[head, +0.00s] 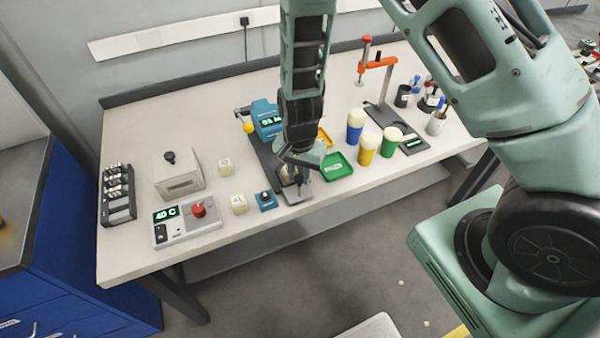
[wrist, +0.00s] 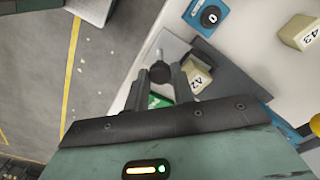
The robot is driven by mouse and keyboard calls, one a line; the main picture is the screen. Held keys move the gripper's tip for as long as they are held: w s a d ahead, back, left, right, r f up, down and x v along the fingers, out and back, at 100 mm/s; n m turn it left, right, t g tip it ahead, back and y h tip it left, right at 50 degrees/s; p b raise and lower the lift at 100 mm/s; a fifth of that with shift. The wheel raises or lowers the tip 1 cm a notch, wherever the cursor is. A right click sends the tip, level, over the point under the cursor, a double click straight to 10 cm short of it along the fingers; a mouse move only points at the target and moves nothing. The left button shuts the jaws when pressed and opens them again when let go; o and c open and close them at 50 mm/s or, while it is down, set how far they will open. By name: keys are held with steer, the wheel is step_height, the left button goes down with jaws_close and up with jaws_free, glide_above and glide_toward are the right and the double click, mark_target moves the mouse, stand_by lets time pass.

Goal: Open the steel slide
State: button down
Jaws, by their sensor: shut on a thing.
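The steel slide (head: 297,196) is at the front of a long dark base on the bench, partly hidden under my gripper. In the wrist view a grey metal plate (wrist: 178,47) lies below the fingers, with a black knob and a short pale metal stem. My gripper (head: 300,176) points down over it. In the wrist view my gripper (wrist: 158,78) is shut on the black knob (wrist: 160,71). A pale block marked 42 (wrist: 199,80) sits right beside the fingers, partly hidden. I cannot tell how far the slide is open.
A small blue dial box (head: 266,201) stands close left of the slide, and a green tray (head: 337,166) close right. Pale blocks (head: 239,204), a control box with a red knob (head: 187,219) and several cups (head: 368,147) stand around. The bench's front edge is near.

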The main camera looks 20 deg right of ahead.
steer(key=shift+s, duration=0.25)
steer(key=c, duration=1.2)
jaws_free()
steer(key=shift+s, duration=0.1)
steer(key=shift+o, duration=0.2)
steer(key=shift+r, duration=0.2)
step_height(320, 180, up, 17)
steer(key=b, duration=0.1)
